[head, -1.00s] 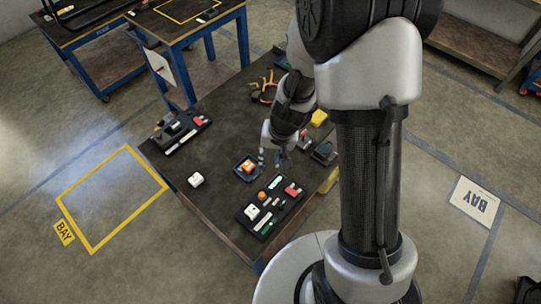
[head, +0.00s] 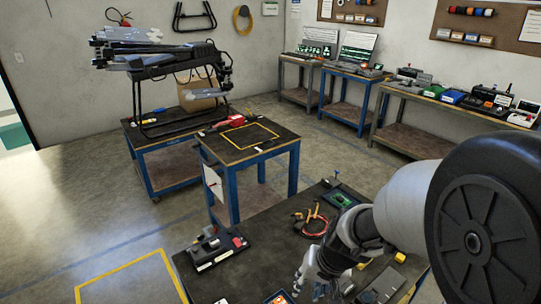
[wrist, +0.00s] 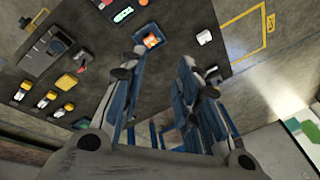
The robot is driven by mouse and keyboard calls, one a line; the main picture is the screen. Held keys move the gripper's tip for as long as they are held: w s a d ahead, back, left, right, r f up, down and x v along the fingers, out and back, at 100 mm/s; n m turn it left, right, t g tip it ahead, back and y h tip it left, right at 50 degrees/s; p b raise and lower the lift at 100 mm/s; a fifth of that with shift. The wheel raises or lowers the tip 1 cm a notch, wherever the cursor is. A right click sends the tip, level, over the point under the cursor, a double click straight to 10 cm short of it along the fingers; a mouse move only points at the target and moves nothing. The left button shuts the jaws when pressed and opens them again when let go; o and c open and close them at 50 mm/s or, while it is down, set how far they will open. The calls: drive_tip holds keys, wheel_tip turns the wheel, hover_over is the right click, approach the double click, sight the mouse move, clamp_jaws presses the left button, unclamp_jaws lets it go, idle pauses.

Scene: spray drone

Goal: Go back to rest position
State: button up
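My gripper (wrist: 163,62) fills the middle of the wrist view. Its two fingers stand apart with nothing held between them. In the head view my gripper (head: 312,288) is low over the dark worktable (head: 262,262), near the bottom edge, and its fingertips are too small there to judge. The wrist view shows a small blue tray (wrist: 139,43) with an orange part (wrist: 152,40) in it, beyond the left fingertip, and a white block (wrist: 204,37) to its right. My arm covers the table's right side in the head view.
A drone (head: 160,62) rests on a black stand on a blue-legged table. A smaller blue table (head: 225,155) stands between it and the worktable. Open floor is at left.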

drive_tip(key=s+d+r+n+t+h+b, duration=0.1)
drive_tip(key=s+d+r, duration=0.1)
drive_tip(key=s+r, duration=0.4)
drive_tip(key=s+d+r+n+t+h+b, duration=0.1)
drive_tip(key=s+d+r+b, duration=0.1)
drive_tip(key=s+r, duration=0.4)
drive_tip(key=s, duration=0.5)
drive_tip(key=shift+s+d+r, duration=0.2)
drive_tip(key=shift+d+r, duration=0.15)
drive_tip(key=shift+d, duration=0.05)
drive_tip(key=shift+o, duration=0.2)
